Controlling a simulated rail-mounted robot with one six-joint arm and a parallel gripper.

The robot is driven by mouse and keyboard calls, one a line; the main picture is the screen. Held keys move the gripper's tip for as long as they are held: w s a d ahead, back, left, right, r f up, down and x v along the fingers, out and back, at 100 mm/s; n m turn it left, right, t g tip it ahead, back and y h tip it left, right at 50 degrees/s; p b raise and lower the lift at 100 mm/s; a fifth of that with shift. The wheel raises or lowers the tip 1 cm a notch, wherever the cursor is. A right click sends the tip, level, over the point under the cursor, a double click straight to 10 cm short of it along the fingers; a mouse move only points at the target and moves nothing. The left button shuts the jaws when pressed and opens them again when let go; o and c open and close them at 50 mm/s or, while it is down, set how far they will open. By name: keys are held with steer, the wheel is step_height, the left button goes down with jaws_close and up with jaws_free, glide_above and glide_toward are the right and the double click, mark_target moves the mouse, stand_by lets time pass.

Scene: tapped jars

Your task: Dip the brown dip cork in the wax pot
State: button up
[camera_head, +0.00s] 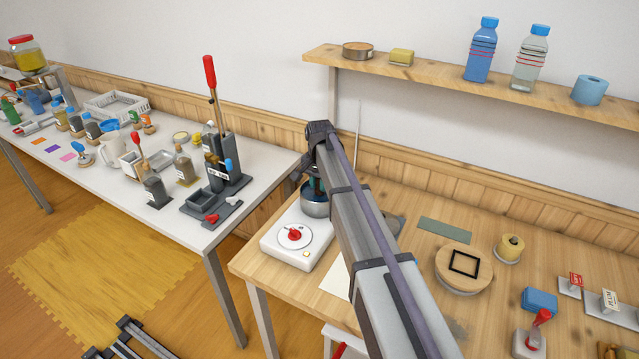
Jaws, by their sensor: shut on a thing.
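A metal pot (318,209), which looks like the wax pot, stands on a white hot plate (270,246) with a red knob, on the wooden bench. My arm comes in from the bottom right and ends above this pot. My gripper (311,187) is small and mostly hidden behind my arm, pointing down at the pot's mouth. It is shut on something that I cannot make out. Dark and teal parts show at the pot's mouth. I cannot tell whether the held thing is inside the pot or above it. The brown dip cork is not clearly visible.
The wooden bench holds a round board with a black frame (464,266), a yellow spool (510,247) and a blue block (540,301). A wall shelf (440,71) with bottles is above. A cluttered white table (235,207) stands left, across a gap.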

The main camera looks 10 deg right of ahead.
steer(key=shift+f+b, duration=0.8)
steer(key=shift+f, duration=0.1)
steer(key=shift+r, duration=0.1)
stand_by(2.5)
steer(key=shift+r+p, duration=2.45)
steer(key=shift+p, duration=0.1)
step_height(320, 180, up, 6)
steer(key=p, duration=0.6)
steer(key=shift+f, duration=0.15)
